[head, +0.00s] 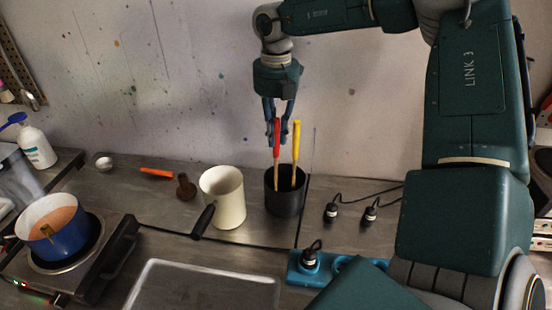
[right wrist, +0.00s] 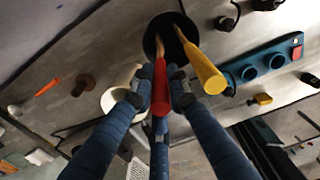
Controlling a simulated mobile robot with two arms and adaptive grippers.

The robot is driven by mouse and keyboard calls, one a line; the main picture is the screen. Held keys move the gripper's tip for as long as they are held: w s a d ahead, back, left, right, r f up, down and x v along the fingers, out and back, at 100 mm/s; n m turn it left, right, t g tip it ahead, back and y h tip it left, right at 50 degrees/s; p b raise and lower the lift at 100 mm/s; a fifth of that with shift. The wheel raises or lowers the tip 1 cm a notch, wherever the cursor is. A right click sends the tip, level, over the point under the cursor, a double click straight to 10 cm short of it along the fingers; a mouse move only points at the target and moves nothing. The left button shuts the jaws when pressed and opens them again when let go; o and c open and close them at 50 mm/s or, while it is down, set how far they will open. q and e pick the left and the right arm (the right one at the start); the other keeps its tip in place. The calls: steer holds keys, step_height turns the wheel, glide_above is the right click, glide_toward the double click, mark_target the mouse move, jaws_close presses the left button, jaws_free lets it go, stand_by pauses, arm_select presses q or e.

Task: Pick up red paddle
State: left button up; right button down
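The red paddle (head: 277,136) stands upright in a black pot (head: 285,198), beside a yellow paddle (head: 296,145). My right gripper (head: 278,138) comes down from above with its fingers around the top of the red handle. In the right wrist view the red paddle (right wrist: 160,88) lies between the fingertips (right wrist: 161,78), which appear to be closed against it. The yellow paddle (right wrist: 205,75) is just to the right, outside the fingers. The paddles' lower ends are hidden inside the pot. My left gripper is not in view.
A cream pitcher (head: 224,197) with a dark handle stands left of the pot. Two black plugs (head: 369,214) and a blue power strip (head: 303,268) are to the right and front. A blue saucepan (head: 58,238) sits on a hotplate at left. The wall is close behind.

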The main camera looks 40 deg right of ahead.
steer(key=shift+r, duration=0.15)
steer(key=shift+r, duration=0.25)
step_height(320, 180, up, 8)
steer(key=shift+w+r+b, duration=0.1)
steer(key=shift+r+b, duration=0.1)
steer(key=shift+b, duration=0.9)
step_height(320, 180, up, 11)
steer(key=shift+f, duration=0.1)
steer(key=shift+p, duration=0.55)
